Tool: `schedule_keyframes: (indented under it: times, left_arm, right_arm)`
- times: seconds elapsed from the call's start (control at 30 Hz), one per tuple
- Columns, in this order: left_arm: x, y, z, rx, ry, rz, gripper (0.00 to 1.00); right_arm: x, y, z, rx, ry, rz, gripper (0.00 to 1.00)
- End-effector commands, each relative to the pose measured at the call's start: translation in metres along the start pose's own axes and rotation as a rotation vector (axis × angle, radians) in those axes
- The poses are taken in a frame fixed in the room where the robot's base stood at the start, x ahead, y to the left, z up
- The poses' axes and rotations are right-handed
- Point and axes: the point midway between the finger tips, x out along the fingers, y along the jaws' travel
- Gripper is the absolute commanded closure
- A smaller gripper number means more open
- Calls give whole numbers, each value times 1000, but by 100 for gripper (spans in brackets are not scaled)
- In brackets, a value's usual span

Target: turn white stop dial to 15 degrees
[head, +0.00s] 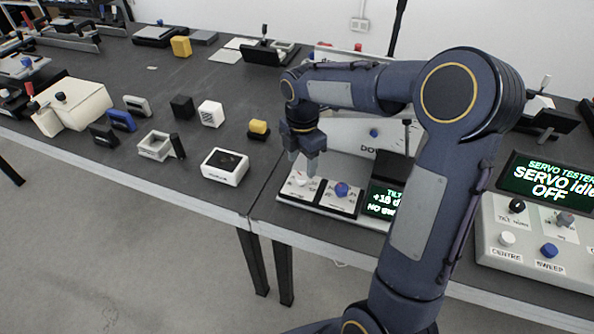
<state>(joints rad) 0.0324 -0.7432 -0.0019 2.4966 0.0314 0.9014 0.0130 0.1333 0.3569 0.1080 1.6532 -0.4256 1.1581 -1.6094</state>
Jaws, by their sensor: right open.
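The white stop dial (301,180) appears to be the small pale knob on the left plate of a low white panel in the middle of the head view. A blue knob (342,189) is on the plate to its right. My right gripper (302,165) points down just above the white dial, its fingers apart and empty. I cannot tell whether a finger touches the dial, and its angle is too small to read. My left gripper is not in view.
A servo tester (535,235) with several knobs stands at the right; its screen reads "SERVO idle OFF". A white box with a black top (225,167) and several small blocks lie on the left table. A tilted white plate (370,140) rises behind the dials.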

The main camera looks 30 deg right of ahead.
Motion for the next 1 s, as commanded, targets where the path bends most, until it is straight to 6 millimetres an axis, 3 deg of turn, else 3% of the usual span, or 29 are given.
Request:
schedule_keyframes:
  times: [0.1,0.3,0.63,1.0]
  left_arm:
    - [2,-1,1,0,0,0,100]
    - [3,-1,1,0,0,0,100]
    - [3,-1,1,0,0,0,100]
    - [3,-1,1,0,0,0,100]
  right_arm:
    - [22,-1,0,0,1,-4,46]
    - [42,0,0,1,1,-1,46]
    - [45,0,0,1,0,1,46]
    - [45,0,0,1,0,1,91]
